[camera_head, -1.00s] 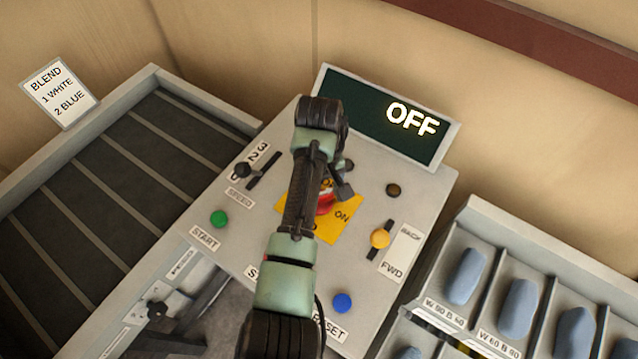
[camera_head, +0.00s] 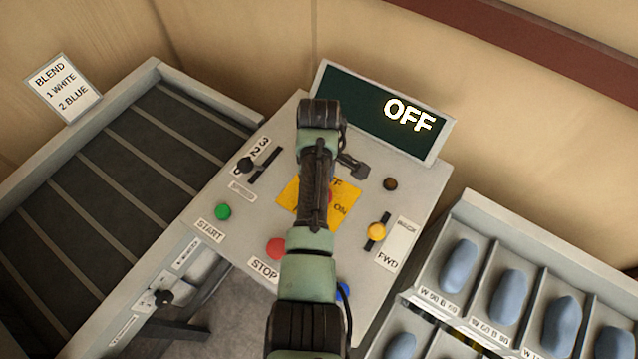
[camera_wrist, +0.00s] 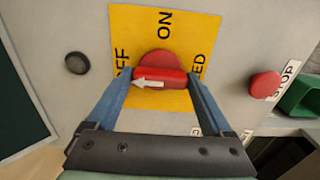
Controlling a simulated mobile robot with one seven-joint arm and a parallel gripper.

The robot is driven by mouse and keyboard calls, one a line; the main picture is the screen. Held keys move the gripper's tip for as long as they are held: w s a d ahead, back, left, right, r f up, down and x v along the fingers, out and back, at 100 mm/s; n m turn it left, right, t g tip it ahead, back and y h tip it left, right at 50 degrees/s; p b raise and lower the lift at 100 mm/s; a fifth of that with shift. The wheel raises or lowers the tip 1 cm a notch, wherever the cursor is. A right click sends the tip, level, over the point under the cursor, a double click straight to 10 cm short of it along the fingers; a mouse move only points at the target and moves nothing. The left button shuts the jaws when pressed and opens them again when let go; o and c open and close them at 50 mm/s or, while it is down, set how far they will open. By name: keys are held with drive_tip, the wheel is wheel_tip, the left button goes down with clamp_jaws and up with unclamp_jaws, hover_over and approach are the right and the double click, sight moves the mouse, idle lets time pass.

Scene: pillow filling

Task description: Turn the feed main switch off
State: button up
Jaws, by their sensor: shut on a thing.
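The feed main switch is a red rotary knob (camera_wrist: 160,62) with a bar handle on a yellow plate (camera_wrist: 122,22) lettered OFF and ON. In the wrist view, the white arrow on the handle points left, toward the OFF side. My gripper (camera_wrist: 160,80) is shut on the red handle, with one blue finger at each end of it. In the head view, my arm covers most of the yellow plate (camera_head: 345,208) and only a little red of the knob shows. The dark display (camera_head: 350,100) behind reads OFF.
The panel also holds a green START button (camera_head: 223,211), a red STOP button (camera_head: 277,248), a yellow-knobbed lever (camera_head: 376,231), a black-knobbed slider (camera_head: 245,165) and a partly hidden blue button (camera_head: 343,291). Bins of blue pillows (camera_head: 458,266) stand right, a slatted conveyor (camera_head: 120,190) left.

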drive_tip(key=shift+a+r, duration=0.1)
idle(0.3)
drive_tip(key=o, duration=1.1)
drive_tip(key=shift+o, duration=0.2)
wheel_tip(320, 180, up, 13)
drive_tip(key=p, duration=0.1)
